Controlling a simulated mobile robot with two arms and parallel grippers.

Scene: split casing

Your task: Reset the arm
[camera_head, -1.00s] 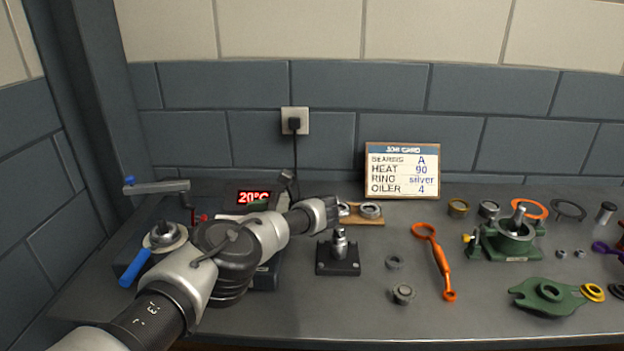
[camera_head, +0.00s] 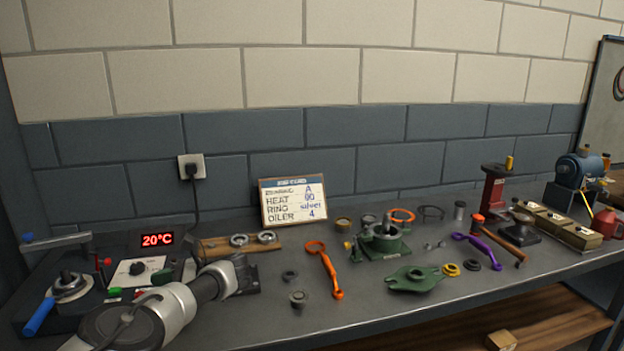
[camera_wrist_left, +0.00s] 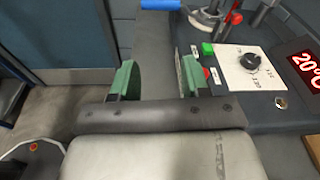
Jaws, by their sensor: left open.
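My left arm (camera_head: 143,320) comes in at the lower left of the head view, over the front of the bench by the heater (camera_head: 62,314). Floor shows beyond the left finger. My right gripper is in neither view.
The heater display (camera_head: 157,240) reads 20°C. A job card (camera_head: 294,202) leans at the wall. Orange (camera_head: 325,270) and purple (camera_head: 478,249) tools, a green housing (camera_head: 384,240), a green cover (camera_head: 413,279) and rings lie on the bench. A red press (camera_head: 494,190) stands farther right.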

